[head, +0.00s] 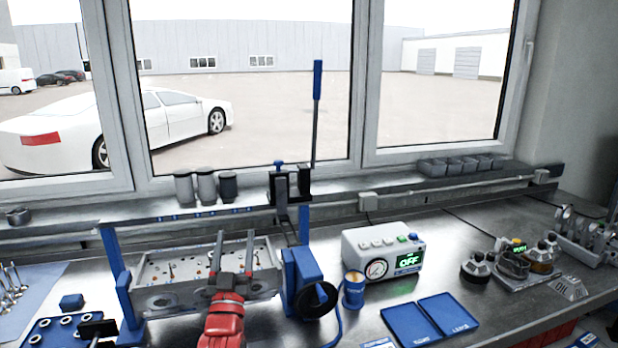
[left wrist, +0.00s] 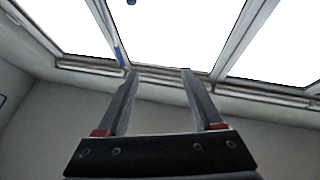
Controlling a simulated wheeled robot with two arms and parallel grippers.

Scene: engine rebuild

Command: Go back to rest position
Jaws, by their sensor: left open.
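My left gripper (head: 234,262) shows in the head view in front of the grey cylinder head (head: 160,268), with its red wrist below. Its two dark fingers are apart with nothing between them. In the left wrist view the open fingers (left wrist: 159,85) point up toward the window, and the space between them is empty. The cylinder head sits in a blue stand (head: 118,275) behind the gripper. I cannot tell from the head view how far the fingers are from it. My right gripper is in neither view.
A grey gauge box (head: 382,252) reading OFF stands right of the stand, with a gold-and-blue can (head: 353,290) before it. Blue trays (head: 430,318) lie at the front. A tall blue-handled lever (head: 317,80) rises behind.

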